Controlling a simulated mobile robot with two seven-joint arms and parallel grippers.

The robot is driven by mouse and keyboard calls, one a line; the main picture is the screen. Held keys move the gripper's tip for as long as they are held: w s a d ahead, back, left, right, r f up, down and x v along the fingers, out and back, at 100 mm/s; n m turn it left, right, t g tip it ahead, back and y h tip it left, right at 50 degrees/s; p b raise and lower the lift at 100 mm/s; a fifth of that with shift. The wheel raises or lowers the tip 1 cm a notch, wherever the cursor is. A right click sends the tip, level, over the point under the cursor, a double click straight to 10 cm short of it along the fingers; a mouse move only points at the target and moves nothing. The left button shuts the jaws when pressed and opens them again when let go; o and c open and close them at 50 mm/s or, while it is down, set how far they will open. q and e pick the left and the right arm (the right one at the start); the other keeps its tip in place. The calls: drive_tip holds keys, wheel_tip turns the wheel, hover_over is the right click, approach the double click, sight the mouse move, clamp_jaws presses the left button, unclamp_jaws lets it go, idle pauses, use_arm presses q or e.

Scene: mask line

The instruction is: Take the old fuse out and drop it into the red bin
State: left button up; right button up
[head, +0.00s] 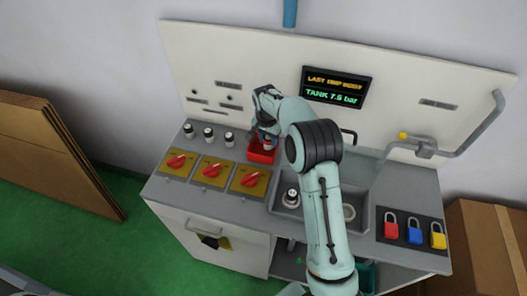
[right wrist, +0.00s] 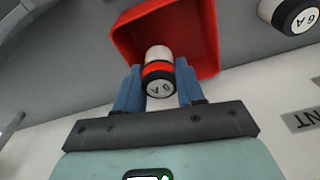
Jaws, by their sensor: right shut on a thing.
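My right gripper (head: 266,134) is over the small red bin (head: 261,155) on the grey counter. In the right wrist view its two blue fingers (right wrist: 159,88) are shut on a fuse (right wrist: 158,78). The fuse has a pale metal cap, a red band and a dark end marked 6 A. The red bin (right wrist: 205,30) shows behind the fuse, and the fuse appears within its outline. I cannot tell how far the fuse is above the bin floor. My left gripper is not in view.
Several dark and white fuses (head: 208,134) stand left of the bin; one (right wrist: 296,14) shows in the wrist view. Red rotary switches (head: 212,171) on yellow plates are in front. A recessed tray (head: 290,212) lies right, with padlocks (head: 414,233) beyond. A back panel rises behind.

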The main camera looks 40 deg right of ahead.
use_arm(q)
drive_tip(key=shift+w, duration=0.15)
use_arm(e)
drive_tip(key=shift+w, duration=0.15)
drive_tip(key=o, duration=1.1)
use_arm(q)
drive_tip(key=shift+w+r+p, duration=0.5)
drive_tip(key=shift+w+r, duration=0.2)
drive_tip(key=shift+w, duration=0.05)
use_arm(e)
drive_tip(key=r, duration=0.4)
drive_tip(key=a+r, duration=0.1)
drive_tip(key=r, duration=0.8)
drive_tip(key=shift+s+a+r, duration=0.15)
drive_tip(key=shift+s+a, duration=0.1)
drive_tip(key=shift+s, duration=0.15)
